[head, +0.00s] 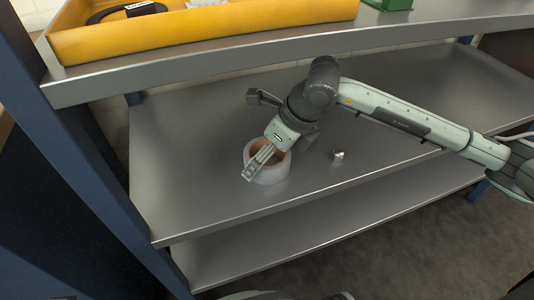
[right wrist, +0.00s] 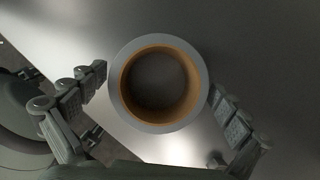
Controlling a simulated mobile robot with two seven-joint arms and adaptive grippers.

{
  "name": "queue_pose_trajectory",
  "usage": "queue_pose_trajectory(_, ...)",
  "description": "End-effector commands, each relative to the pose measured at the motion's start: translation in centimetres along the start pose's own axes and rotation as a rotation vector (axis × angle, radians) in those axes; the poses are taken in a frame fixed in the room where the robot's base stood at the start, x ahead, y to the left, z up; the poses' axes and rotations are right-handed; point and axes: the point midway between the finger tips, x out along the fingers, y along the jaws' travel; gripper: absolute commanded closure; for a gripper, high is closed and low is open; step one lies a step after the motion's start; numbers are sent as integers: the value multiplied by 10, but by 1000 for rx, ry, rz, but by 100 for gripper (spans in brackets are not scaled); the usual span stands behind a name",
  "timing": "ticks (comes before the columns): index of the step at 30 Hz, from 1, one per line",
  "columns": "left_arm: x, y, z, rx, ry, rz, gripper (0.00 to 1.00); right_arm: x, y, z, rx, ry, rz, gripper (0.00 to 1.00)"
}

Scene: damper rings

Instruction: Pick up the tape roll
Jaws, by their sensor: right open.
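The tape roll (head: 270,171) is a grey-white ring with an orange-brown inner core. It stands on the middle metal shelf (head: 190,190) in the head view, partly covered by my right gripper (head: 260,164). In the right wrist view the tape roll (right wrist: 116,89) shows its round opening to the camera. The open fingers of my right gripper (right wrist: 160,98) are on either side of the ring, left and right of it. I cannot tell whether they touch it. My left gripper is in neither view.
A small metal piece (head: 338,155) lies on the shelf right of the tape roll. The upper shelf (head: 200,77) overhangs the back and carries a yellow tray (head: 200,38) and a green object (head: 390,4). A blue post (head: 75,140) stands at the left. The shelf's left part is clear.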

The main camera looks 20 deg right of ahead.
Motion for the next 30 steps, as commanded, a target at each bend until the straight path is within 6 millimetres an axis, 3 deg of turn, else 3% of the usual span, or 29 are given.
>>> queue_pose_trajectory(3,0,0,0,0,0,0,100,0,0,0,0,0,0,1)
queue_pose_trajectory(15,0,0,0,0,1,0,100,0,0,0,0,0,0,49)
queue_pose_trajectory(30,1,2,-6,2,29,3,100,-2,-10,2,0,0,-1,50)
